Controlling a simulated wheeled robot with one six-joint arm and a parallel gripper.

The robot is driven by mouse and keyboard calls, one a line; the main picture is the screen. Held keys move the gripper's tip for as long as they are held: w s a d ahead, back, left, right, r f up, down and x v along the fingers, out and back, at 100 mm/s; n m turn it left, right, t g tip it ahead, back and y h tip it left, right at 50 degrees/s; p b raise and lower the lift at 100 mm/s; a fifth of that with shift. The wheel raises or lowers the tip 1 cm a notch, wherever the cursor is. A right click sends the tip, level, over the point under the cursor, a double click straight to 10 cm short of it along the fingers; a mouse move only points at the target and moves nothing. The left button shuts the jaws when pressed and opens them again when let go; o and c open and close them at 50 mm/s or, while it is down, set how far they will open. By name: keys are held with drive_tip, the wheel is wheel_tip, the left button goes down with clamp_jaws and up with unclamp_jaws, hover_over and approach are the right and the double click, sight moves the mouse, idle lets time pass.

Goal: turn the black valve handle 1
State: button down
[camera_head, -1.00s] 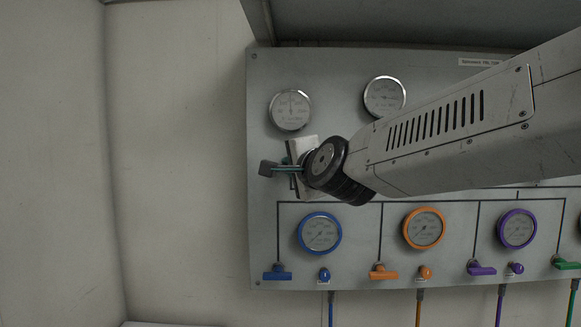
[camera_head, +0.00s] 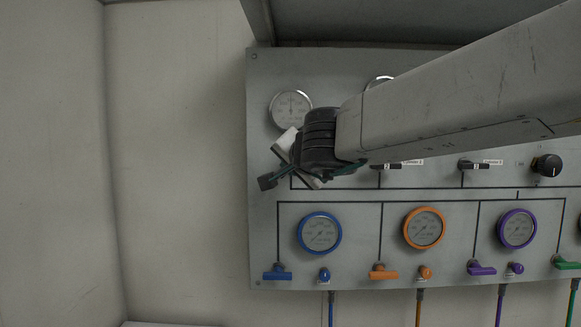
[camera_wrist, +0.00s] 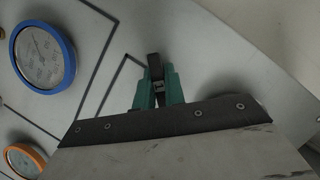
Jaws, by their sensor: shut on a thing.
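Black valve handle 1 (camera_wrist: 154,66) shows in the wrist view as a dark block between the green fingers of my gripper (camera_wrist: 157,82). The fingers are shut on it. In the head view my gripper (camera_head: 275,177) is at the left side of the panel, below the upper left gauge, tilted with its dark tip pointing down-left. My wrist and gripper body hide most of the handle and its pivot there, so its exact angle cannot be told.
The grey panel (camera_head: 262,225) has two more black handles (camera_head: 387,166) (camera_head: 474,165) and a black knob (camera_head: 546,165) to the right. A blue gauge (camera_head: 319,233) and blue handle (camera_head: 278,275) sit below my gripper. The wall at left is clear.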

drive_tip(key=n+h, duration=0.1)
drive_tip(key=n, duration=0.1)
drive_tip(key=shift+n+h, duration=0.4)
drive_tip(key=shift+n+g+h, duration=0.3)
drive_tip(key=shift+n+h, duration=0.5)
drive_tip(key=shift+n, duration=0.2)
drive_tip(key=c, duration=1.5)
unclamp_jaws()
drive_tip(key=shift+v, duration=3.95)
